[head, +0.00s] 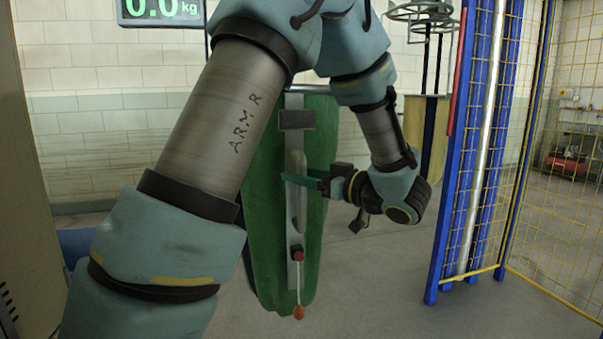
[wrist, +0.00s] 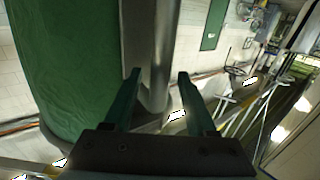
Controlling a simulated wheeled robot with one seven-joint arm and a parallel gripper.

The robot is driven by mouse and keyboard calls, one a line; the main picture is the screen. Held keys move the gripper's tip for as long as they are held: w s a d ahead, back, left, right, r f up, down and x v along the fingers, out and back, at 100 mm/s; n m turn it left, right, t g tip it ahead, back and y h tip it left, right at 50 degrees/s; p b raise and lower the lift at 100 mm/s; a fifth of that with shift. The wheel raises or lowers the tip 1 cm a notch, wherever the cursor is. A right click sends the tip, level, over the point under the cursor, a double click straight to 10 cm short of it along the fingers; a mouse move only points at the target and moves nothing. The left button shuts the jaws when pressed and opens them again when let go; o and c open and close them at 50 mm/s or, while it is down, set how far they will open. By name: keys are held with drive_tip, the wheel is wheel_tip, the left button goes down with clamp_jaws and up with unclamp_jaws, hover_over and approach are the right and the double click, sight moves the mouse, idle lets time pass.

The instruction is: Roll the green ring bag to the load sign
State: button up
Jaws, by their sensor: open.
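The green ring bag (head: 265,200) hangs in the middle of the head view, partly hidden by my arm. A grey strip with a pale upright handle (head: 297,205) runs down its front. An orange ball on a cord (head: 299,312) hangs at its bottom. In the wrist view the green bag (wrist: 65,70) fills the left side. My gripper (head: 305,182) is at the handle from the right, with its fingers open. In the wrist view a grey bar (wrist: 160,50) shows between the open fingers; contact cannot be told. The load sign (head: 162,10) reads 0.0 kg at the top left.
A blue post with yellow mesh fencing (head: 460,190) stands to the right. A tan bag (head: 425,130) under a metal ring hangs behind my arm. A beige panel (head: 25,170) stands at the left edge. Grey floor between bag and fence looks clear.

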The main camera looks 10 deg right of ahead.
drive_tip(key=shift+w+a, duration=0.1)
drive_tip(key=shift+c, duration=0.4)
clamp_jaws()
idle(1.0)
